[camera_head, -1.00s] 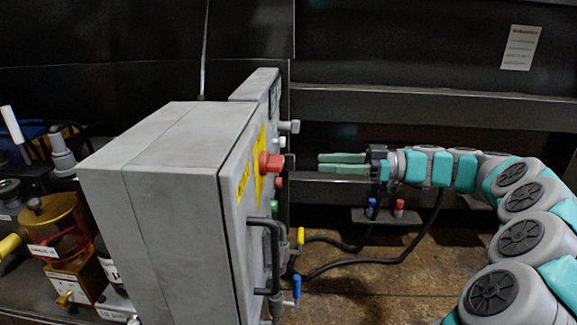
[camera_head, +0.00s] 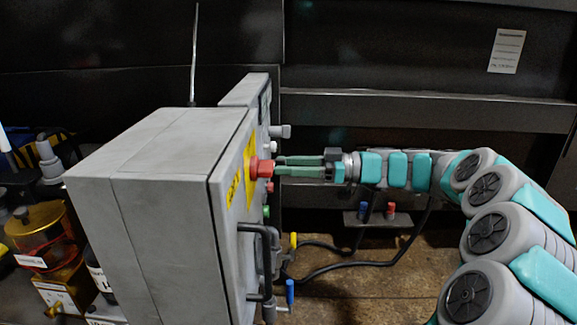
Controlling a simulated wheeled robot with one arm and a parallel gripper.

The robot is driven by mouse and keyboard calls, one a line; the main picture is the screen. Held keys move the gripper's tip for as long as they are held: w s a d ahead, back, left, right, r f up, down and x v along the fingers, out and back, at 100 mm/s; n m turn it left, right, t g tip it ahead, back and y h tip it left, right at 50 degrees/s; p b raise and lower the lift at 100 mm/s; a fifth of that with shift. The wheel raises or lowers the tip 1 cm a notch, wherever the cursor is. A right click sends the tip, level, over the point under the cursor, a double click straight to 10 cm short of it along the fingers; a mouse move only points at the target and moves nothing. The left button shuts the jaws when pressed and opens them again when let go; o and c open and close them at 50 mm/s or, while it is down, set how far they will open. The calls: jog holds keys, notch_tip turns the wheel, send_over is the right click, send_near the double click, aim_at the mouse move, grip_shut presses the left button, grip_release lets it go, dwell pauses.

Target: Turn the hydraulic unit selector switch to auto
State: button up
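A grey control box (camera_head: 160,190) stands left of centre, its control face turned to the right and seen almost edge-on. A large red button (camera_head: 262,168) on a yellow plate sticks out of that face. A grey knob-like part (camera_head: 279,131) sticks out higher and farther back; I cannot tell whether it is the selector switch. My gripper (camera_head: 278,166) points left at the face, with its green fingers just behind and right of the red button. The two fingers are apart, with a gap between them and nothing visible in it. The fingertips are partly hidden by the button.
Black hoses (camera_head: 350,262) run below my arm to a small bracket with blue and red fittings (camera_head: 391,210). An amber reservoir (camera_head: 40,235) stands at the left.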

grip_shut()
dwell(0.3)
jog(key=shift+m, duration=0.3)
jog(key=shift+w+m+p, duration=0.1)
jog(key=shift+m+p, duration=1)
jog(key=shift+m, duration=3)
jog(key=shift+f, duration=0.1)
jog(key=shift+o, duration=0.3)
grip_release()
